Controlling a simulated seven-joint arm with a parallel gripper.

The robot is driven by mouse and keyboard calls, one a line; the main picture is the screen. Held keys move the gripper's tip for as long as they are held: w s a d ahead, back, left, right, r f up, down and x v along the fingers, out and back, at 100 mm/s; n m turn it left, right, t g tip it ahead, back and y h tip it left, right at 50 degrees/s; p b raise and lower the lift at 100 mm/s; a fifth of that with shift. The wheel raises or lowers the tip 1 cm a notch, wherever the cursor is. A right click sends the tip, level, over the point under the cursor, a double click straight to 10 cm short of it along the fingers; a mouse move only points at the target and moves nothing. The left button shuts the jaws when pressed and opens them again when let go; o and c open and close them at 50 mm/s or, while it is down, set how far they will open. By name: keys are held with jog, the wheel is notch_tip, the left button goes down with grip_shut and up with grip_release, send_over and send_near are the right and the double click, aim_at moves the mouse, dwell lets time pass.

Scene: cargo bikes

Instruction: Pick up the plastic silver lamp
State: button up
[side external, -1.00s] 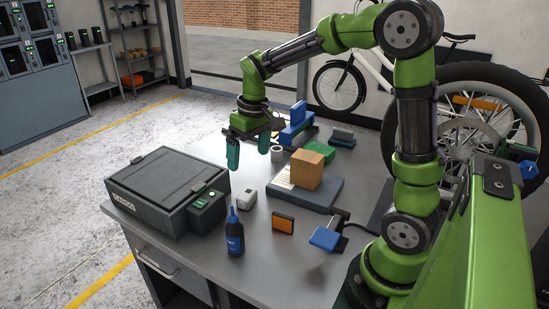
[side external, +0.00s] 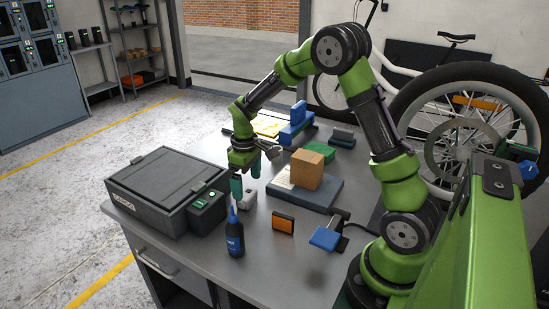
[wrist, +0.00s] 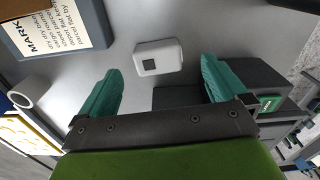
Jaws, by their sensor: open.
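The silver lamp appears to be the small pale box with rounded corners and a dark square on it (side external: 246,200). It lies on the grey bench between the black case and the flat grey-blue slab. In the wrist view, the lamp (wrist: 168,52) is ahead of the fingertips, within the gap between them, and touches neither finger. My gripper (side external: 247,180) points down over the bench, above and slightly behind the lamp in the side view. Its teal fingers are spread with nothing between them, as the wrist view of the gripper (wrist: 161,66) also shows.
A black case (side external: 165,180) stands left of the lamp, a dark blue bottle (side external: 235,238) in front. An orange block (side external: 283,222) and a blue clamp-like tool (side external: 325,238) lie to the right. A cardboard box (side external: 306,170) sits on the slab (side external: 320,203). Bare bench lies around the lamp.

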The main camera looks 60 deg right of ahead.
aim_at(247, 193)
jog(key=f, duration=0.5)
jog(key=shift+w+d+f, duration=0.2)
jog(key=shift+w+f, duration=0.1)
jog(key=shift+f, duration=0.05)
